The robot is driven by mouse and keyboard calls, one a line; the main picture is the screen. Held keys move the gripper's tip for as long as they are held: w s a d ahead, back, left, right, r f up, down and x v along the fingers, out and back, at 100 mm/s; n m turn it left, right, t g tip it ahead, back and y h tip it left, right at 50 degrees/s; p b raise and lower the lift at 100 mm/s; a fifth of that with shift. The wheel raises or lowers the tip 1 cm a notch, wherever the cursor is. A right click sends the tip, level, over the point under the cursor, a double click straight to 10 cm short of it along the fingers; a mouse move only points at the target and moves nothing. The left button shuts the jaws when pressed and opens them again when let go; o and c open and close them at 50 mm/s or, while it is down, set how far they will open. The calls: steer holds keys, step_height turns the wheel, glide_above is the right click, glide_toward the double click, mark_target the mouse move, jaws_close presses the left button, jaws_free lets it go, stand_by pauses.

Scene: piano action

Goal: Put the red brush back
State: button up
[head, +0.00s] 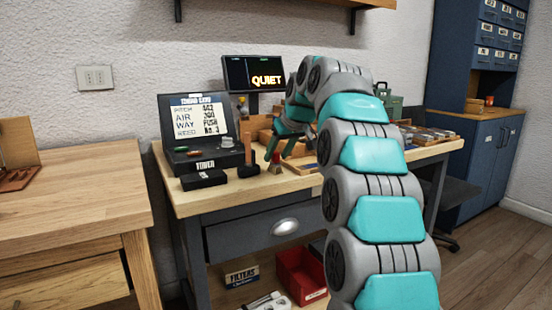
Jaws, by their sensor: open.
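A small reddish object (275,168) stands on the bench right below the fingertips. It may be the red brush, but it is too small to tell. I cannot tell whether the fingers touch it. Just left of it, an orange-brown handle (248,148) stands upright on a black base (248,171). My arm hides part of the bench behind and to the right of the gripper.
A black tuner box (198,152) with a display and a small black box (204,179) stand left of the gripper. A monitor (253,73) reads "QUIET". Wooden trays (262,132) lie behind. A red bin (301,275) is below.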

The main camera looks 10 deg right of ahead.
steer(key=v, duration=1)
steer(key=s+f+m+g, duration=0.1)
steer(key=s+f+g, duration=0.2)
steer(key=s+f, duration=0.9)
steer(key=s+a+f+m+g+h, duration=0.1)
steer(key=s+f+g, duration=0.2)
steer(key=s+f, duration=0.9)
steer(key=s+a+f+m+g+h, duration=0.1)
steer(key=s+f+g, duration=0.2)
steer(key=s+f, duration=0.9)
steer(key=s, duration=1.1)
steer(key=shift+s+m, duration=0.3)
steer(key=shift+s, duration=0.05)
